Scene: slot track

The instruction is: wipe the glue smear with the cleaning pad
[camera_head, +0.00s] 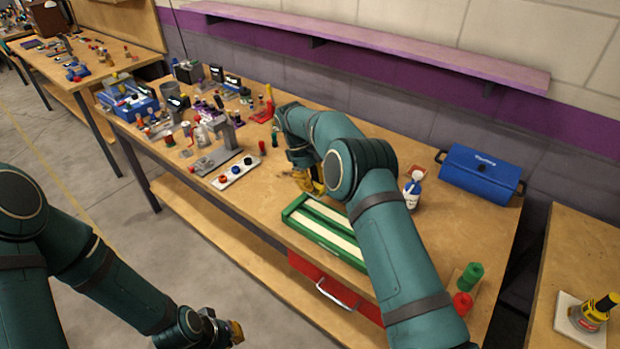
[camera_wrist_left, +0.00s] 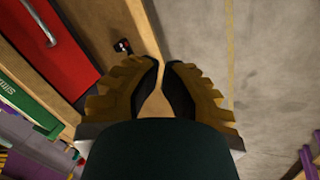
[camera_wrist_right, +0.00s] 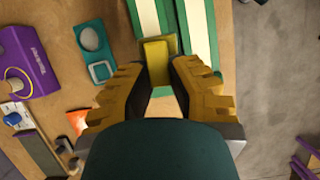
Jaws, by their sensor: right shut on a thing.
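The cleaning pad (camera_wrist_right: 156,62) is a small yellow block between the fingertips of my right gripper (camera_wrist_right: 159,66). In the head view my right gripper (camera_head: 312,186) is at the far left end of the green slot track (camera_head: 322,238) with cream lanes. In the right wrist view the pad overlaps the near end of the track (camera_wrist_right: 197,35); I cannot tell if it touches. I cannot make out the glue smear; the pad or arm may hide it. My left gripper (camera_head: 236,332) is shut and empty, away from the bench over the floor; its fingertips (camera_wrist_left: 161,64) nearly meet.
Green (camera_head: 471,275) and red (camera_head: 462,303) cylinders stand near the right edge. A white strip with coloured knobs (camera_head: 236,172) and many small items lie left of the track.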

